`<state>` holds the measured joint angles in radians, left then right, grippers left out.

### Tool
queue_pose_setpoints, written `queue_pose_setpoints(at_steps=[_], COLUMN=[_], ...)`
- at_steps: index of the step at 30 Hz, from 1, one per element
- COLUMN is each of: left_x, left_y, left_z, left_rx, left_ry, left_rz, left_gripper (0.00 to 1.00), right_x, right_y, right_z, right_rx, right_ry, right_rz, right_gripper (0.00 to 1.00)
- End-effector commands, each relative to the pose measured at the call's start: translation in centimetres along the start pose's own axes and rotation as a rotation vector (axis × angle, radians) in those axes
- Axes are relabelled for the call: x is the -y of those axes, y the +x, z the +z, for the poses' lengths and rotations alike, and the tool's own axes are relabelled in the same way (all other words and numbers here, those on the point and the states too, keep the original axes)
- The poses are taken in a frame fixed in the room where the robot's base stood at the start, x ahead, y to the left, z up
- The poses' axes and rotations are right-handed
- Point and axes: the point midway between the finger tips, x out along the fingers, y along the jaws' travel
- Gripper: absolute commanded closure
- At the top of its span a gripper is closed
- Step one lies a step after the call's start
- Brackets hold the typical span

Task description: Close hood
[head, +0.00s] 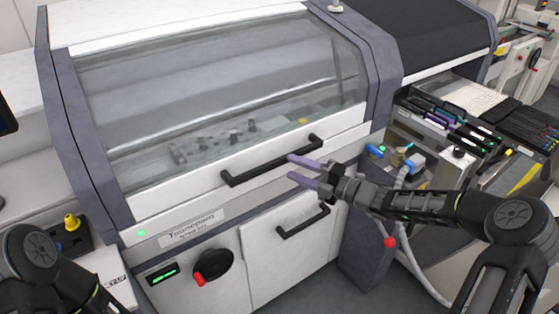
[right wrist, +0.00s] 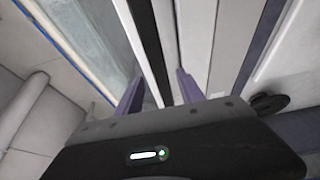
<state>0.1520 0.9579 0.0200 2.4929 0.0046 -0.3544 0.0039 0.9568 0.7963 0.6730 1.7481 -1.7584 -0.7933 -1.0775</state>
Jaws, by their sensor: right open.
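The hood (head: 220,95) is a wide clear window in a white and grey frame on the machine. It is lowered, and its white lower edge lies along the front panel with no clear gap. Its black bar handle (head: 270,162) runs along that edge. My right gripper (head: 291,168) is open, with its purple fingers pointing left by the right part of the handle. In the right wrist view the fingers (right wrist: 158,82) are apart and a dark bar, apparently the handle (right wrist: 143,35), runs up between them. I cannot tell whether they touch it. My left gripper is out of view.
Below the hood are a lower door handle (head: 303,222), a red-handled black rotary switch (head: 212,265) and a small green display (head: 162,275). A feeder trolley (head: 450,130) with hoses and several feeders stands at the right, behind my right arm.

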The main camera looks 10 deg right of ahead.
Motion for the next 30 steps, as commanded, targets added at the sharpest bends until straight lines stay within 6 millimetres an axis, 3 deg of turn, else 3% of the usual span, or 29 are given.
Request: queue_pose_setpoints(at_steps=[9, 21, 30], left_x=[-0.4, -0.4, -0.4], left_y=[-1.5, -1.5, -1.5], left_z=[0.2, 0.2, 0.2], left_rx=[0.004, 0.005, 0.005], left_ry=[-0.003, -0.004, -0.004], left_rz=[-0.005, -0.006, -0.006], left_gripper=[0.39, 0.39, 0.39], right_x=[-0.3, 0.0, 0.0], right_y=[4.8, 5.8, 5.7], right_z=[-0.1, 0.0, 0.0], right_rx=[-0.001, 0.000, 0.000], right_ry=[0.003, 0.001, 0.002], right_rz=[0.003, 0.000, 0.000], right_gripper=[0.55, 0.55, 0.79])
